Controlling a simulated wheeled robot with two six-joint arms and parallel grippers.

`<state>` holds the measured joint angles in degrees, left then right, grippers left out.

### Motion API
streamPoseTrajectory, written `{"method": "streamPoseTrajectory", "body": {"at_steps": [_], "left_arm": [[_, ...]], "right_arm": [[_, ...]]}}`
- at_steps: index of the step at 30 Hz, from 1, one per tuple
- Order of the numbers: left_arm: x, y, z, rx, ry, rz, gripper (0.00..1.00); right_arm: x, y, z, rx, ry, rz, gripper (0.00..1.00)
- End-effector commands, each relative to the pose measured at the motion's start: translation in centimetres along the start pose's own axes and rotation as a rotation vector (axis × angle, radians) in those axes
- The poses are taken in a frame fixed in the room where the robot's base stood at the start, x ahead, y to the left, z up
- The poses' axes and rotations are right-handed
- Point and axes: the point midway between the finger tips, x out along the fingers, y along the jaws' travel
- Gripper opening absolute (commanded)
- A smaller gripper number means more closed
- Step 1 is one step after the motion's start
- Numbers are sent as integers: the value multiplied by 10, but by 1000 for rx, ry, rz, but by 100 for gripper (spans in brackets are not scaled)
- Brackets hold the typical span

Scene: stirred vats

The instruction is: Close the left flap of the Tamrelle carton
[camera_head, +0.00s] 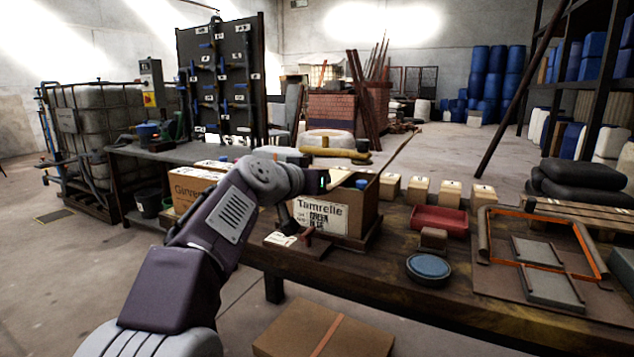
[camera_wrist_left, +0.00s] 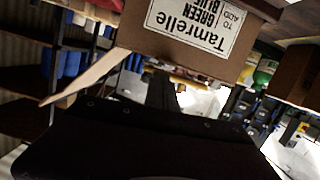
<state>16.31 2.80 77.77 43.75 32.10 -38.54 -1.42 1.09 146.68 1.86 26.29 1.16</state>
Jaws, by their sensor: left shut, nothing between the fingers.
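The Tamrelle carton (camera_head: 357,220) stands on the workbench, brown with a white printed label facing me. It shows upside down at the top of the left wrist view (camera_wrist_left: 190,42). One flap (camera_head: 394,157) sticks up and outward on its right side; this flap shows as a pale slanted strip in the left wrist view (camera_wrist_left: 88,78). My left arm covers the carton's left top edge, so I cannot tell how the left flap lies. My left gripper (camera_head: 322,182) is shut and empty, at the carton's upper left; its dark fingers (camera_wrist_left: 160,92) point toward the carton. My right gripper is not in view.
A Ginvers-labelled carton (camera_head: 190,187) stands left, partly behind my arm. Several small boxes (camera_head: 420,190), a red tray (camera_head: 440,220), a blue-topped round tin (camera_head: 428,268) and an orange frame (camera_head: 545,240) lie right. A closed box (camera_head: 325,330) sits below the bench.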

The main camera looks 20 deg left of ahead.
Motion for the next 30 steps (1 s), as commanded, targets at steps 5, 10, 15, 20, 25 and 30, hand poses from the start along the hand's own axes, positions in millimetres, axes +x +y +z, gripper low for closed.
{"method": "streamPoseTrajectory", "body": {"at_steps": [5,10,15,20,25,30], "left_arm": [[3,1,11,-2,-1,1,0],[3,1,13,-4,-1,2,0],[4,2,14,-4,-3,2,0],[4,2,15,-5,-4,2,0],[4,2,15,-5,-6,3,0],[3,5,1,-4,-5,3,0]], "right_arm": [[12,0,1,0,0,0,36],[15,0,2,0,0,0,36],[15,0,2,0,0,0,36],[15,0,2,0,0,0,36],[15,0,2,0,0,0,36],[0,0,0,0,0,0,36]]}}
